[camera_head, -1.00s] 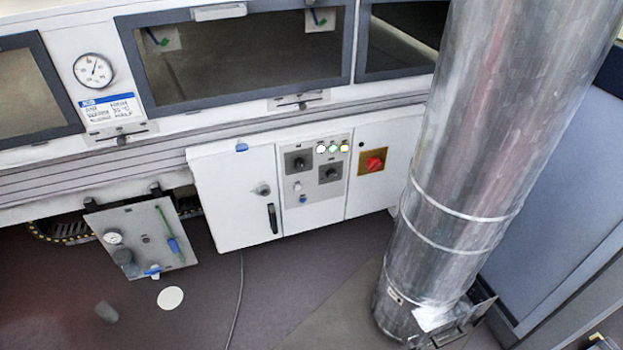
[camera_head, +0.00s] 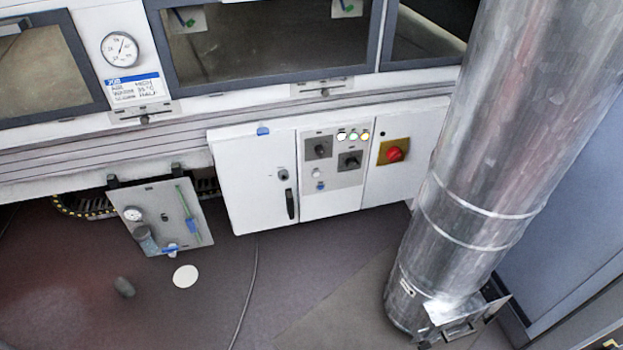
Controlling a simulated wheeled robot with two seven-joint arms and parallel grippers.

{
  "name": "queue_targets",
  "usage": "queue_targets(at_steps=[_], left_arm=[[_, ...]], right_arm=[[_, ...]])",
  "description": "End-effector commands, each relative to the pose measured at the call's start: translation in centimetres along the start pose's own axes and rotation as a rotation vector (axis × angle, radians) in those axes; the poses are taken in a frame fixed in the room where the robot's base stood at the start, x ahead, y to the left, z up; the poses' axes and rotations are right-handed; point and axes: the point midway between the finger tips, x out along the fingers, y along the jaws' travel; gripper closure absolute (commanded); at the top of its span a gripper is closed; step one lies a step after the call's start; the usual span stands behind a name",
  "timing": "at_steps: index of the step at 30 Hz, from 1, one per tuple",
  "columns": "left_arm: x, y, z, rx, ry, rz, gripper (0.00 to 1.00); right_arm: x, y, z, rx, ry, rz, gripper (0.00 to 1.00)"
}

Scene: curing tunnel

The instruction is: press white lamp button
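The control panel (camera_head: 333,186) is on the front of the white cabinet below the tunnel window. A small round white button (camera_head: 318,173) sits at the panel's lower left, above a small blue button (camera_head: 320,186). A row of small round lamps (camera_head: 353,136) runs along the panel's top right; the leftmost looks white, and the others have greenish and yellowish rims. Two dark rotary knobs (camera_head: 319,149) are on grey plates between them. The labels are too small to read. Neither of my grippers is in view.
A red knob on a yellow plate (camera_head: 394,152) is right of the panel. A cabinet door with a black handle (camera_head: 290,204) is left of it. A large metal duct (camera_head: 480,180) stands at the right. A hanging grey plate with a gauge (camera_head: 160,217) is at lower left. The floor before the cabinet is mostly open.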

Motion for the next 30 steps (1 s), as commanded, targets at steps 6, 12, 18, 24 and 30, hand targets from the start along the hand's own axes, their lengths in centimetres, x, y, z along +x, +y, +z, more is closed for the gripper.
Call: queue_targets(at_steps=[6, 12, 18, 24, 30], left_arm=[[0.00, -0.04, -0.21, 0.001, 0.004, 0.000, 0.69], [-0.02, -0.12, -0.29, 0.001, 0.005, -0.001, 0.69], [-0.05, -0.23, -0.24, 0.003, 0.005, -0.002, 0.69], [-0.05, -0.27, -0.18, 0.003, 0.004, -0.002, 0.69], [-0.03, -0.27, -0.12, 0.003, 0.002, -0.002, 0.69]], right_arm=[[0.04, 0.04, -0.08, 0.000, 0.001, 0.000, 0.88], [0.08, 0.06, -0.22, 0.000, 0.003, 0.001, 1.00], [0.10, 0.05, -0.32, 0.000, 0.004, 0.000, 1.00], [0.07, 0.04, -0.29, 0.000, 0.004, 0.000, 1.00], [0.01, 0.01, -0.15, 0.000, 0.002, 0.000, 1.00]])
